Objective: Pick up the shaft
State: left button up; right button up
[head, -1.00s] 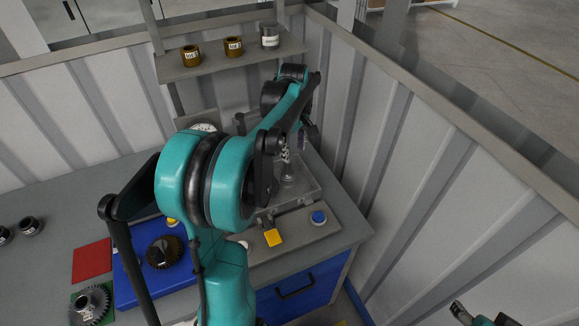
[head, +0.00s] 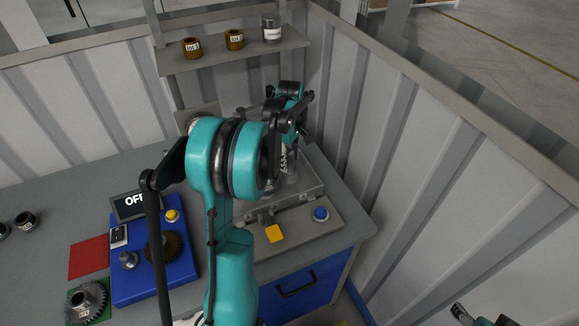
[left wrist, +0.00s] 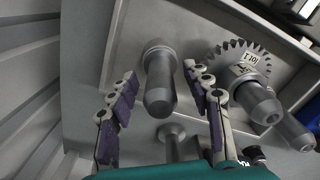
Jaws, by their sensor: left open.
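A grey metal shaft (left wrist: 158,78) with a collar shows in the left wrist view, seen nearly end-on. My left gripper (left wrist: 160,76) is open, with a purple-padded finger on each side of the shaft and gaps showing between. In the head view my left gripper (head: 292,150) is over the grey tray (head: 310,186) at the back right of the bench, partly hidden by my arm. Which of the metal parts there is the shaft is too small to tell. Only a tip of my right gripper (head: 460,312) shows at the bottom right edge.
A toothed gear (left wrist: 245,68) and another cylinder (left wrist: 298,130) are right of the shaft. A metal pin (left wrist: 172,138) is below it. A panel with a blue button (head: 320,214) fronts the tray. Corrugated walls (head: 420,190) stand close behind and right. A shelf (head: 235,53) hangs above.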

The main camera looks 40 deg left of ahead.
pick_arm(q)
grip_shut()
jog(key=shift+r, duration=0.1)
